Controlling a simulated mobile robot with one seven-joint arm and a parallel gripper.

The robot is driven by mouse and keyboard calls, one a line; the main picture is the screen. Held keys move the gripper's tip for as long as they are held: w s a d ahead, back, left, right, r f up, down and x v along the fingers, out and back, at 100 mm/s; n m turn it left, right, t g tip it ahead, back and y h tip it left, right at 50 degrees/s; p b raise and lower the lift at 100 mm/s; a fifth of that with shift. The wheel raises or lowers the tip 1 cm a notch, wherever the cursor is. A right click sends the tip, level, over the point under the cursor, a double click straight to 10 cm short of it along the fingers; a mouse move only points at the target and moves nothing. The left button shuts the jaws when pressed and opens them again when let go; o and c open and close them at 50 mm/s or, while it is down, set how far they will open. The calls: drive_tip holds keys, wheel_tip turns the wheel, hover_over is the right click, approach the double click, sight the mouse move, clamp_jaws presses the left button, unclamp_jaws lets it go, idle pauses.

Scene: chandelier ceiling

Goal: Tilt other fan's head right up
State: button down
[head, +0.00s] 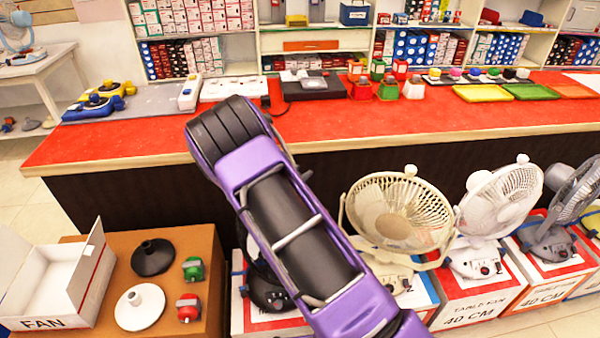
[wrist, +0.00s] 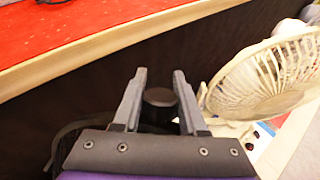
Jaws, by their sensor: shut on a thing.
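My gripper (wrist: 160,74) shows in the wrist view, with its two fingers on either side of a dark round knob (wrist: 160,97), shut on it. The knob seems to belong to a black fan (head: 268,292), mostly hidden behind my purple arm in the head view. Its dark curved cage edge (wrist: 70,130) seems to show at lower left of the wrist view. A beige fan (head: 397,215) stands right of it, and its cage also fills the wrist view's right side (wrist: 268,78). A white fan (head: 497,205) and a grey fan (head: 570,200) stand farther right. My gripper is hidden in the head view.
The fans stand on boxes (head: 475,300) along a dark counter with a red top (head: 350,122). Several small items sit on the counter. At left, a brown box (head: 205,255) holds black and white bases and small parts beside an open white box (head: 55,280).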

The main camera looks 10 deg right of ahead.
drive_tip(key=c, duration=0.7)
unclamp_jaws()
drive_tip(key=shift+s+f, duration=0.15)
drive_tip(key=shift+f, duration=0.25)
drive_tip(key=shift+o, duration=1.1)
drive_tip(key=shift+r, duration=0.15)
drive_tip(key=shift+a+r, duration=0.1)
drive_tip(key=p+v, duration=0.1)
drive_tip(key=v, duration=1.6)
drive_tip(key=shift+s, duration=0.15)
drive_tip(key=shift+r, duration=0.1)
